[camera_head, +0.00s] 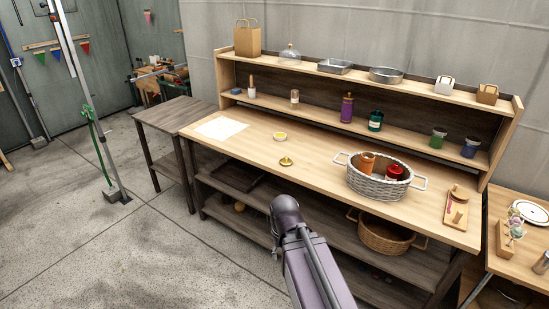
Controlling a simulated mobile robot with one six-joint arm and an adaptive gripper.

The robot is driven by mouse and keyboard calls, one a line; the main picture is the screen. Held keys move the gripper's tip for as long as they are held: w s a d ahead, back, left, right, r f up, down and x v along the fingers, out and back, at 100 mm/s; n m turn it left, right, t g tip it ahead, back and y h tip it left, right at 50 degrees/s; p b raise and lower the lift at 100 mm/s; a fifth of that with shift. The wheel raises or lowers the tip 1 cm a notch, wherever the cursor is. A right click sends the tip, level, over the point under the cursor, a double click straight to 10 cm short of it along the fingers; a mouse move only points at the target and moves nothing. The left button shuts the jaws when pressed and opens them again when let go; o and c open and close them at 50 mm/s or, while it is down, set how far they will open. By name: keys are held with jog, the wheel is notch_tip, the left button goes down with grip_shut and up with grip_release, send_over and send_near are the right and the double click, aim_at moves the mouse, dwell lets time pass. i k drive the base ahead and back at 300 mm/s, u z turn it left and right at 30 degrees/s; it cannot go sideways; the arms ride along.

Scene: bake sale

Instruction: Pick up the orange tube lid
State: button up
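An orange cylinder (368,162) stands in the white wicker basket (378,187) on the right half of the wooden counter. Its top pokes up near the basket's back left rim and its lower part is hidden by the basket wall. It may be the orange tube or its lid; it is too small to tell where a lid ends. A red jar (395,173) sits beside it to the right. My arm rises from the bottom middle in front of the counter. My gripper does not show.
A small gold lid-like piece (286,161), a yellow dish (280,137) and a white sheet (221,128) lie on the counter (320,165). A wooden tray (456,213) lies right of the basket. A shelf with bottles stands behind. The counter's front middle is clear.

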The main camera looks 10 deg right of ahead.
aim_at(286, 160)
jog(key=z, duration=0.05)
jog(key=i, duration=1.1)
jog(key=z, duration=0.35)
